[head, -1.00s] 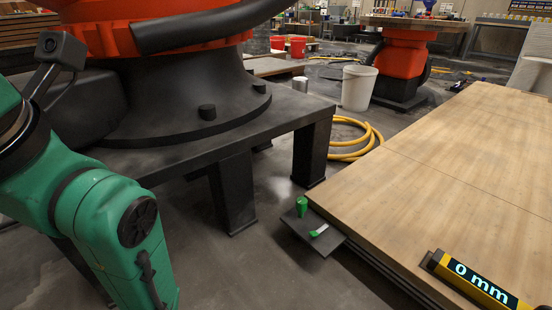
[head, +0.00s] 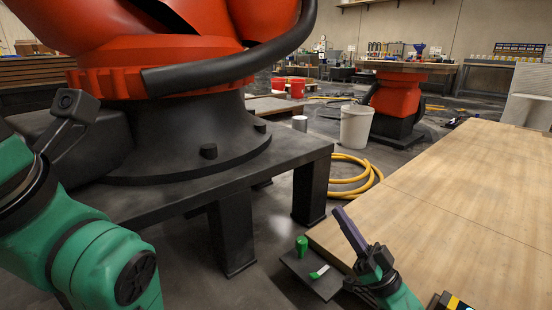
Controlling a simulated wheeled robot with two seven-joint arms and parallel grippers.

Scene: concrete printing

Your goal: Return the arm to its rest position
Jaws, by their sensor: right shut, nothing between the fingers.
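My right gripper (head: 341,212) has a green and black body and long grey-purple fingers pointing up and left. It is shut and empty, over the front left corner of the wooden table (head: 460,200). My left arm is at the left edge of the head view, and its gripper is out of the picture.
A small dark shelf (head: 322,284) at the table corner holds a green cylinder (head: 301,245) and a small green-and-white item (head: 319,272). A yellow-black tool (head: 453,302) is cut off at the bottom. A large orange robot (head: 190,60) stands on a black stand (head: 290,166).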

